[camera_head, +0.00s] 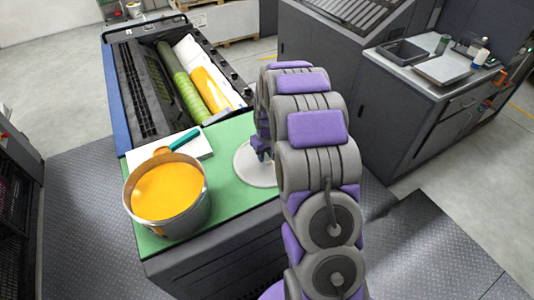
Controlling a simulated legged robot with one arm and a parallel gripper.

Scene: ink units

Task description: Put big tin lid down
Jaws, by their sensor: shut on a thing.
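The big tin lid (249,172) is a pale round disc over the green worktop, partly hidden behind my arm. My gripper (259,155) is at the lid's upper right part and is shut on it; the fingertips are mostly hidden by the arm. The lid looks flat and close to the green surface, but I cannot tell whether it touches it. A big open tin (197,215) full of yellow-orange ink (167,191) stands to the left of the lid.
A white board (195,148) with a teal-handled tool (184,139) lies behind the tin. The green worktop (232,131) adjoins an ink unit with rollers (180,85).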

